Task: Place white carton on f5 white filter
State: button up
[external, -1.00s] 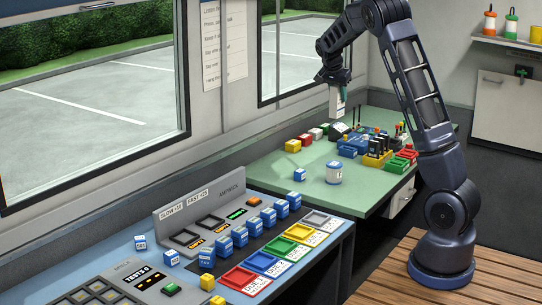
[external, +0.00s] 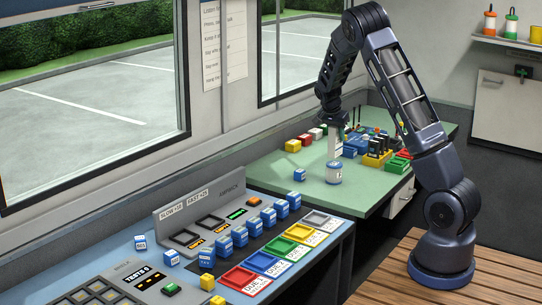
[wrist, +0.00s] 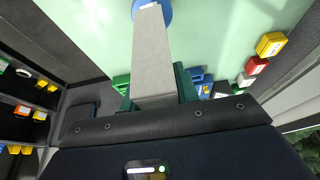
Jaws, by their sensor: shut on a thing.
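My gripper (external: 336,126) points down over the green table and is shut on the white carton (external: 335,146), a tall narrow box held upright. In the wrist view the carton (wrist: 153,55) stretches away from the green gripper fingers (wrist: 155,95). A white round canister with a blue base, apparently the filter (external: 334,174), stands on the table right below the carton. Only its blue edge (wrist: 163,12) shows beyond the carton's end in the wrist view. The canister's label is too small to read.
Yellow (external: 293,146), red and white blocks line the back. Blue, black, green and red holders (external: 398,161) stand to the right. The green tabletop (external: 270,176) is clear at front left.

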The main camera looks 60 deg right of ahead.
aim_at(336, 141)
jog(key=shift+f, duration=1.55)
jog(key=shift+f, duration=0.15)
jog(key=o, duration=1)
jog(key=shift+o, duration=0.2)
